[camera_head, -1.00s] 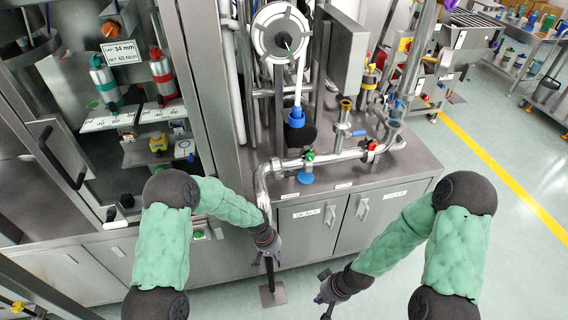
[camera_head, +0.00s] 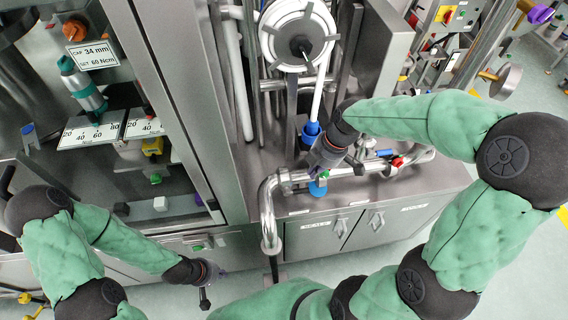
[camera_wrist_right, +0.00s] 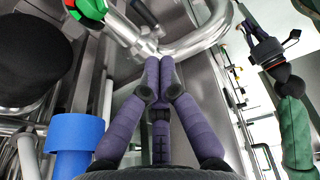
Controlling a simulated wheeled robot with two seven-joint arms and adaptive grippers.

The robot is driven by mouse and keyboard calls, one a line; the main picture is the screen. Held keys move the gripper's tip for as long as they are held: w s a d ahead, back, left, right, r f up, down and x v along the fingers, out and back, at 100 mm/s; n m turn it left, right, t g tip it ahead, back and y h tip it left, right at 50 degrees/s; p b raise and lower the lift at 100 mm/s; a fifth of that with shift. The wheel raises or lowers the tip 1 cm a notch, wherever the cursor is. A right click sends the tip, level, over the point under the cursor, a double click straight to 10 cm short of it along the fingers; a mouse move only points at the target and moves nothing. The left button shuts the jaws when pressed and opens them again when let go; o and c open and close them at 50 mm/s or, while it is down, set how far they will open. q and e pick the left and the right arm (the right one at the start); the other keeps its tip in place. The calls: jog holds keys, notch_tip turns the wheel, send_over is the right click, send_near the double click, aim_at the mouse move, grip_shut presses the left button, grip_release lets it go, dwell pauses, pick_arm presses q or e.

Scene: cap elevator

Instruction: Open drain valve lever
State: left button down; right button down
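A silver pipe (camera_head: 357,170) runs along the cabinet top and bends down at its left end. Valves sit on it: a red handle (camera_head: 397,161) at right, and a blue part (camera_head: 317,188) under the left valve. A green handle (camera_wrist_right: 92,8) shows at the top left of the right wrist view. I cannot tell which is the drain valve lever. My right gripper (camera_head: 319,167) is over the left valve, hiding much of it. In its wrist view its purple fingers (camera_wrist_right: 160,72) are together and empty, by the pipe bend. My left gripper (camera_head: 207,290) is low, in front of the cabinets.
A white round reel (camera_head: 298,35) and a white tube with a blue fitting (camera_head: 311,132) stand behind my right gripper. The fitting is close on the left in the wrist view. A metal post (camera_head: 178,100) of the machine frame stands at left. Cabinet doors (camera_head: 375,222) are below.

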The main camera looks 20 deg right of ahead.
jog(key=r, duration=0.1)
jog(key=b, duration=0.4)
send_near(301, 192)
jog(key=s+a+x, duration=0.1)
jog(key=x, duration=0.4)
jog(key=shift+w+d+f+n, duration=0.1)
jog(key=shift+w+f+n, duration=0.2)
jog(key=shift+w+f, duration=0.25)
jog(key=shift+w+r, duration=0.1)
jog(key=shift+r, duration=0.05)
jog(key=shift+d+f+b, duration=0.2)
jog(key=shift+f+b, duration=0.1)
jog(key=shift+f, duration=0.45)
